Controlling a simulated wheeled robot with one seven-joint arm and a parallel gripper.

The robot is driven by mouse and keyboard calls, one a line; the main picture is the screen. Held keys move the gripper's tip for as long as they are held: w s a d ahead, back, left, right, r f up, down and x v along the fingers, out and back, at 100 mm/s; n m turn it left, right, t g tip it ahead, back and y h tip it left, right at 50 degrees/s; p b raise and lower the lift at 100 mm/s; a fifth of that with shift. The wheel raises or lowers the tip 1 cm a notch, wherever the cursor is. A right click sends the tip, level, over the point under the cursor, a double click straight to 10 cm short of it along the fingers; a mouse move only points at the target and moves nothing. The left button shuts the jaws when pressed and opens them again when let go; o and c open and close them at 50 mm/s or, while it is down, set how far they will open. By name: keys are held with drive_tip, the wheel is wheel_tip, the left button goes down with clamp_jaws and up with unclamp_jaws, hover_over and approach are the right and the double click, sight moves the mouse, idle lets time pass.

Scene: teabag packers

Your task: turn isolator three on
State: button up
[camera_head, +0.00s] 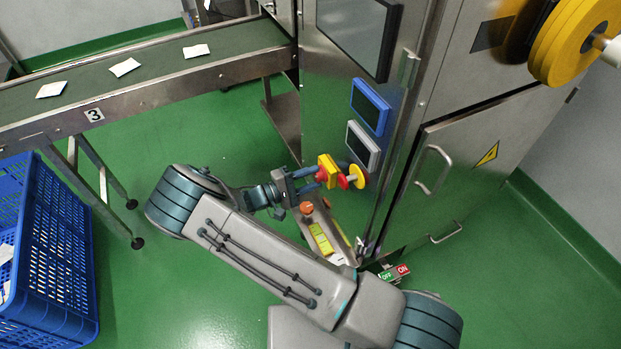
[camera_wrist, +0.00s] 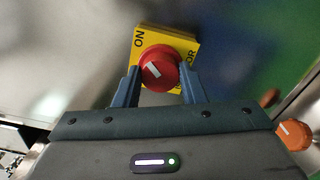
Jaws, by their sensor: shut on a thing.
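The isolator is a yellow plate (camera_head: 328,164) with a red rotary knob (camera_head: 321,174) on the steel machine front. In the wrist view the yellow plate (camera_wrist: 180,40) carries "ON" at its left; other lettering is partly covered by the red knob (camera_wrist: 160,70). The knob's white mark slants between the plate's sides. My gripper (camera_head: 318,177) reaches it from the left; in the wrist view its two blue-grey fingers (camera_wrist: 160,82) stand on either side of the knob, shut on it. No isolator number is readable on the plate.
Below is a grey box with an orange knob (camera_head: 306,208) and yellow label. A small OFF/ON sign (camera_head: 394,273) is near the machine's foot. A conveyor (camera_head: 180,70) marked 3 with packets runs at left, a blue crate (camera_head: 75,270) below it. Green floor between is clear.

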drive_tip(key=shift+m, duration=0.5)
drive_tip(key=o, duration=1)
drive_tip(key=shift+a, duration=0.15)
drive_tip(key=p+v, duration=0.2)
drive_tip(key=v, duration=1.1)
drive_tip(key=shift+s+a+p, duration=0.15)
drive_tip(key=shift+a+p, duration=0.15)
drive_tip(key=shift+s+f, duration=0.1)
